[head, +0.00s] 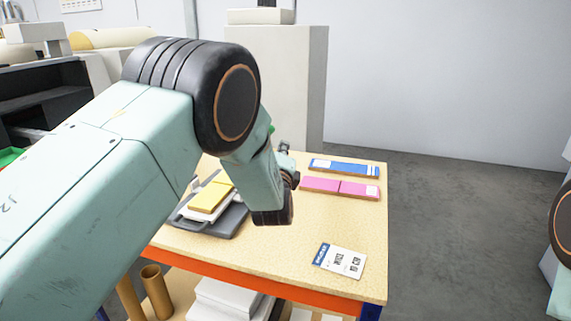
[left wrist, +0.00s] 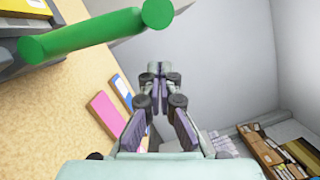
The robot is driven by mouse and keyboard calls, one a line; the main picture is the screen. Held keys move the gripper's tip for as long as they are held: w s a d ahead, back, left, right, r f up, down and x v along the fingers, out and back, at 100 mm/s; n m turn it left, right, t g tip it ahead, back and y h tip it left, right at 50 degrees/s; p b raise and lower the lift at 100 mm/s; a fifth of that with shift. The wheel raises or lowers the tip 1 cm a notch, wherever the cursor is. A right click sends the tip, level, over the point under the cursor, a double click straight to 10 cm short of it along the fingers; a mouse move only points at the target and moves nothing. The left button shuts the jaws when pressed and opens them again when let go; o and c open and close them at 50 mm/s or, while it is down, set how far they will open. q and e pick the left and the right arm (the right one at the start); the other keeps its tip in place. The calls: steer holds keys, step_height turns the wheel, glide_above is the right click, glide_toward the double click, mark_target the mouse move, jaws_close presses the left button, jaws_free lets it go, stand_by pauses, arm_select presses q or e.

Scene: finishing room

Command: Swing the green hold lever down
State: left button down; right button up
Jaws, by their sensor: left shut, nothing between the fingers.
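The green hold lever (left wrist: 88,34) shows large at the upper left of the left wrist view, a bar with rounded ends lying a little aslant. In the head view only a sliver of green (head: 271,129) shows behind my left arm, perhaps part of it. My left gripper (left wrist: 158,72) is shut and empty, its fingers to the right of and below the lever in the left wrist view, with a visible gap. In the head view my left gripper (head: 284,151) is mostly hidden behind its wrist. My right gripper is out of view.
The wooden-topped table (head: 300,245) carries a grey device (head: 225,222) with a yellow pad (head: 210,197), a blue strip (head: 345,167), a pink strip (head: 340,188) and a printed card (head: 340,260). A pale pillar (head: 275,75) stands behind. Floor to the right is clear.

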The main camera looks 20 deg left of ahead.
arm_select(q)
steer(key=a+r+n+g+p, duration=0.2)
steer(key=a+n+p, duration=0.1)
steer(key=a+n, duration=0.9)
steer(key=a+f+n+h+b, duration=0.1)
steer(key=a+f, duration=0.1)
steer(key=a, duration=0.1)
steer(key=a+f+n+g+b, duration=0.1)
steer(key=a+f+n+b, duration=0.1)
steer(key=f, duration=0.1)
steer(key=w+a+f+n+h+b, duration=0.1)
steer(key=a+f, duration=0.1)
steer(key=a, duration=0.1)
steer(key=shift+w+a+f+h+b, duration=0.1)
steer(key=shift+a+f+h+b, duration=0.1)
steer(key=shift+a+h+b, duration=0.15)
steer(key=shift+a+f+b, duration=0.2)
steer(key=shift+f+b, duration=0.15)
steer(key=shift+f, duration=0.25)
steer(key=shift+a+f+b, duration=0.2)
steer(key=shift+f+b, duration=0.15)
steer(key=shift+f, duration=0.2)
steer(key=shift+f, duration=0.2)
